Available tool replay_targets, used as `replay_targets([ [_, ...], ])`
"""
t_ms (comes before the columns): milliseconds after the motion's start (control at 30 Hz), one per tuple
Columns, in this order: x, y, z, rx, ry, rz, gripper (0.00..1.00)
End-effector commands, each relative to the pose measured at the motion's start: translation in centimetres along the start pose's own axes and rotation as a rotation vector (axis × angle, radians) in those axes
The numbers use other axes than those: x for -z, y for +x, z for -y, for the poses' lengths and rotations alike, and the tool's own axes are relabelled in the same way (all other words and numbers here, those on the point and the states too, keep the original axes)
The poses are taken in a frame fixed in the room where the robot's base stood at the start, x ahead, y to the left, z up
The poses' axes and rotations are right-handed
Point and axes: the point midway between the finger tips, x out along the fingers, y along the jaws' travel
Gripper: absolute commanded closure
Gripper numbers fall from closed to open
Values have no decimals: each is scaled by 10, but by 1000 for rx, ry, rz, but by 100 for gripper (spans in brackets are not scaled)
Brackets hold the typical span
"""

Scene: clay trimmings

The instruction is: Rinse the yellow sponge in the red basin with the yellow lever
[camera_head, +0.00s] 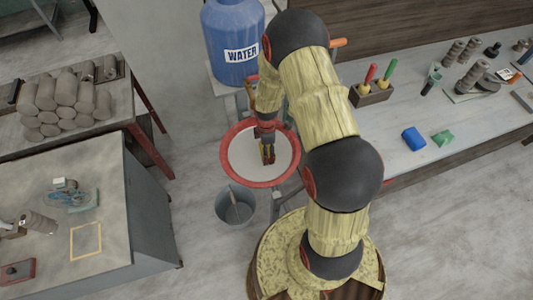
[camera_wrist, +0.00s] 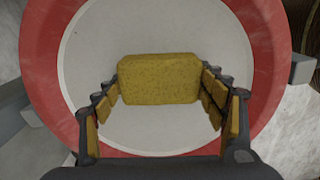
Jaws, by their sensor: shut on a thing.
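The yellow sponge (camera_wrist: 159,78) is between the fingers of my gripper (camera_head: 267,153), which is shut on it. In the wrist view the sponge appears in front of the white inside of the red-rimmed basin (camera_head: 229,162). In the head view my gripper points down over the basin's middle; whether the sponge touches the bottom cannot be told. The basin's red rim also surrounds the grip in the wrist view (camera_wrist: 45,75). A blue water tank (camera_head: 232,45) stands behind the basin. A small yellowish part beside the tank is half hidden by my arm; I cannot tell whether it is the lever.
A grey bucket (camera_head: 236,207) with a tool in it stands on the floor before the basin. A table at left bears stacked clay rolls (camera_head: 62,95). The right bench (camera_head: 390,175) holds a tool block (camera_head: 371,94), a blue block (camera_head: 413,138) and a green block (camera_head: 442,138).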

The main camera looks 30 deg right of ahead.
Motion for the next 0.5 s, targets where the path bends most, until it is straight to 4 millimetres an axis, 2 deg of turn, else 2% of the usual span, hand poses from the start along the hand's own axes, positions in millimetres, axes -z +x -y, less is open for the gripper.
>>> replay_targets([
  [500,0,-41,0,-1,0,0,49],
])
